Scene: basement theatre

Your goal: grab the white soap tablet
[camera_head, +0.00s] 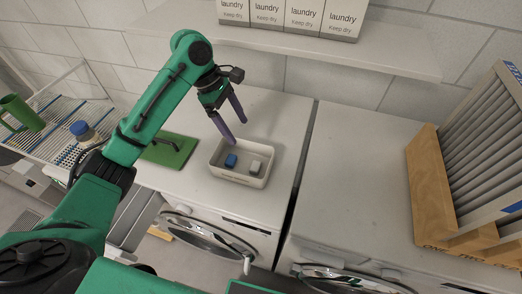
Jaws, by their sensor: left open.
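A small white soap tablet (255,166) lies in the right part of a white open tray (264,181). A blue tablet (231,160) lies in the same tray, left of the white one and apart from it. The tray stands on top of the left white machine. My left gripper (236,132) is open, with its purple fingers pointing down just behind and above the tray. Nothing shows between its fingers. My right gripper is not in view.
A green board (168,150) lies left of the tray. A blue-capped container (82,131) and a green mug (20,112) stand on the rack at left. Laundry boxes (290,14) stand on the shelf (330,50) above. A wooden-framed filter (432,190) stands at right.

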